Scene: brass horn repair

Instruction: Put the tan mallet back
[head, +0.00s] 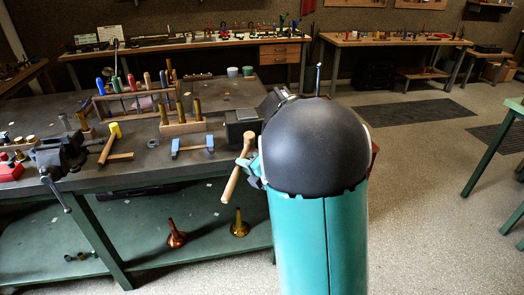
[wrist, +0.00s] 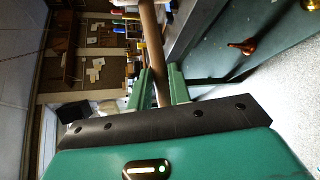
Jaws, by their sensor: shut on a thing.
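The tan mallet (head: 231,185) is in my gripper (head: 251,170), off the front edge of the workbench (head: 150,172). In the head view its handle slants down to the left, with its head (head: 249,139) at the top. In the wrist view the green fingers of my gripper (wrist: 160,88) are shut on the brown handle (wrist: 156,62). My arm hides part of the gripper in the head view. A low stand with blue ends (head: 191,146) and a wooden bar stands empty on the bench, left of the gripper.
A yellow-headed mallet (head: 108,142) and a dark vise (head: 57,157) are at the bench's left. A wooden block with brass pieces (head: 182,126) stands behind the blue stand. A dark box (head: 242,125) is near the gripper. Two horn bells (head: 239,225) stand on the lower shelf.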

